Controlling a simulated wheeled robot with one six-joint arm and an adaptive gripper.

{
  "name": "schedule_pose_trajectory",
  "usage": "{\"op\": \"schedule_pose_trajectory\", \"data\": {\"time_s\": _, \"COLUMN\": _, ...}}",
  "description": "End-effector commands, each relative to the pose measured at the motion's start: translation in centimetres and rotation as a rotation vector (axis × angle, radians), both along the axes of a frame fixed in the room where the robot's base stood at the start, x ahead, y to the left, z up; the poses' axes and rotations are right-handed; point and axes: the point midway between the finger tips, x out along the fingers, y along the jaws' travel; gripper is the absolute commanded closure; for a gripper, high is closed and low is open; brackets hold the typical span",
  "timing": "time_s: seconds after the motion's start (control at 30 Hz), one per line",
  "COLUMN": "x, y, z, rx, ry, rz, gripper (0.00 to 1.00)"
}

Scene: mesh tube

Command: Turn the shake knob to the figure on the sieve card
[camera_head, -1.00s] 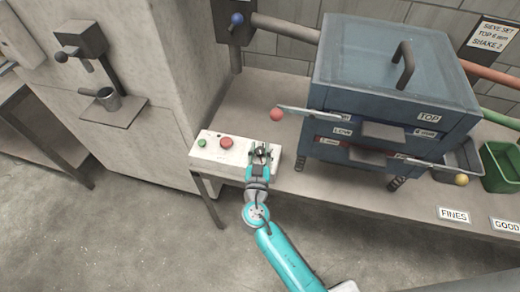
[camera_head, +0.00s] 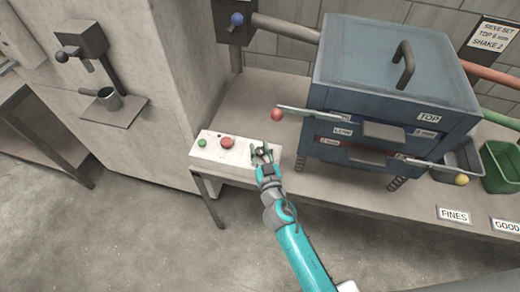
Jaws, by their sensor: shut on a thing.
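The white control box (camera_head: 211,146) stands on the bench's left end, with a green button (camera_head: 202,142) and a red button (camera_head: 227,142). My gripper (camera_head: 262,152) is at the box's right part, shut on the small dark shake knob, which its fingers mostly hide. The knob's pointer and scale cannot be read. The sieve card (camera_head: 493,36) hangs on the wall at the upper right and reads "SIEVE SET", a TOP line in mm and "SHAKE 2".
The blue sieve shaker (camera_head: 390,70) stands right of the box. Its red-balled lever (camera_head: 277,114) sticks out close above my gripper. A green bin (camera_head: 501,168) stands at the far right. Open floor (camera_head: 130,240) lies in front.

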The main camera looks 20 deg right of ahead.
Motion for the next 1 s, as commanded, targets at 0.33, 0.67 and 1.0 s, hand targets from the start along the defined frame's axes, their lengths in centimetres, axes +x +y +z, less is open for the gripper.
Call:
{"op": "schedule_pose_trajectory", "data": {"time_s": 0.33, "x": 0.0, "y": 0.0, "z": 0.0, "rx": 0.001, "ry": 0.001, "rz": 0.002, "gripper": 1.0}}
{"op": "schedule_pose_trajectory", "data": {"time_s": 0.67, "x": 0.0, "y": 0.0, "z": 0.0, "rx": 0.001, "ry": 0.001, "rz": 0.001, "gripper": 0.41}}
{"op": "schedule_pose_trajectory", "data": {"time_s": 1.0, "x": -2.0, "y": 0.3, "z": -0.1, "rx": -0.002, "ry": 0.002, "rz": 0.002, "gripper": 0.41}}
